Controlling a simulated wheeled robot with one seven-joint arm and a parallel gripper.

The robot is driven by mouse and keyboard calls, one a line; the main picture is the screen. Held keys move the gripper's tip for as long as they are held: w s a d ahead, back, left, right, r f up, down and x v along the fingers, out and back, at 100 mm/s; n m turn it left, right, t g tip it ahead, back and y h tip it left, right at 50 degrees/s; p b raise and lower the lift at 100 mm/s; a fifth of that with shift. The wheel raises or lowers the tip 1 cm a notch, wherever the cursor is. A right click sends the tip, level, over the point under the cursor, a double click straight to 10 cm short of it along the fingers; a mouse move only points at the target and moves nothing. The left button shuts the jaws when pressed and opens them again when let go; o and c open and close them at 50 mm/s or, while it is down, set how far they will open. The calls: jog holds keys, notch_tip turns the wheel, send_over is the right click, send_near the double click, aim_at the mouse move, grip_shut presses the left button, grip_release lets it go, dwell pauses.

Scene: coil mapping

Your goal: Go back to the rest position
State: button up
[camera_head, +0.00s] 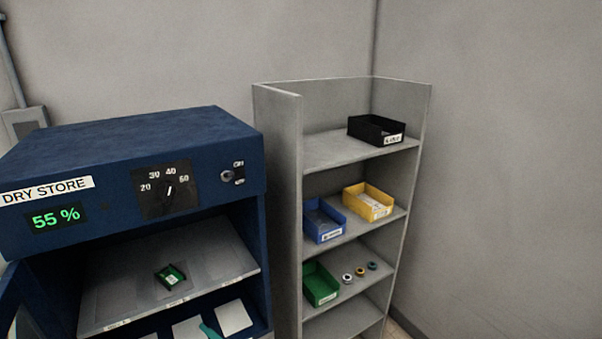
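My gripper does not show in the head view, and nor does any part of my arm that I can make out. A small teal piece (210,331) shows at the bottom edge, in front of the cabinet's lower level; it is cut off and I cannot tell what it is. The blue dry store cabinet (130,140) stands at the left with its front open, and its display reads 55 %. A small green item (171,276) lies on its upper shelf (215,262).
A grey shelf unit (280,150) stands right of the cabinet. A blue door edge (14,300) shows at lower left.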

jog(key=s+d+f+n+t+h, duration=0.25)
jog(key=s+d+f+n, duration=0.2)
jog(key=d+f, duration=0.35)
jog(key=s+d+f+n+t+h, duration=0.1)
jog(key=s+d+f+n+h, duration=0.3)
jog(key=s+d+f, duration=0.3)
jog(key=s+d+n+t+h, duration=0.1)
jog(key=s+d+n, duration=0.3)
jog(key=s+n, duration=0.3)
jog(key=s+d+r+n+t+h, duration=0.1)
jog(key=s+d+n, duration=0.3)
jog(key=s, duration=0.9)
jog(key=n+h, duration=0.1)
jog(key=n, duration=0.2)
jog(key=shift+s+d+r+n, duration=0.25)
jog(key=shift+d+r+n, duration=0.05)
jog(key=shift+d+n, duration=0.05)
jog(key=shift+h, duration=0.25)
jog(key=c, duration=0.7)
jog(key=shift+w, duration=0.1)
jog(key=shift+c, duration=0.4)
